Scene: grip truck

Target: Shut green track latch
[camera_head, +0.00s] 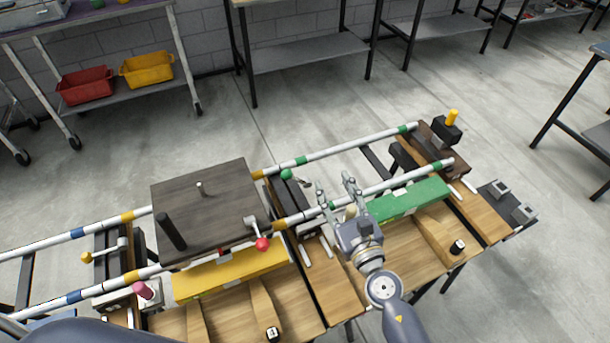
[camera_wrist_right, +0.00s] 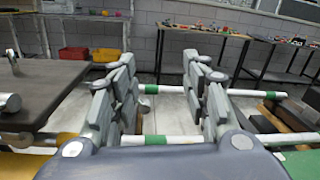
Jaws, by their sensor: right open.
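The green track latch shows in the head view as a green ball knob (camera_head: 287,174) on a short lever, at the far side of a dark block (camera_head: 290,198) beside the white rails. My right gripper (camera_head: 335,184) is open and empty, to the right of the knob and apart from it, over the rails. In the wrist view its two spread fingers (camera_wrist_right: 160,92) have the green-banded rails (camera_wrist_right: 170,140) showing between and behind them. The green knob does not show in the wrist view. My left gripper is out of view.
A dark wooden carriage (camera_head: 215,205) sits on the rails at left, with a red-knobbed lever (camera_head: 262,244) at its near corner. A yellow-knobbed lever (camera_head: 87,257) is farther left. A green block (camera_head: 412,199) lies right of my gripper. Shelves stand behind.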

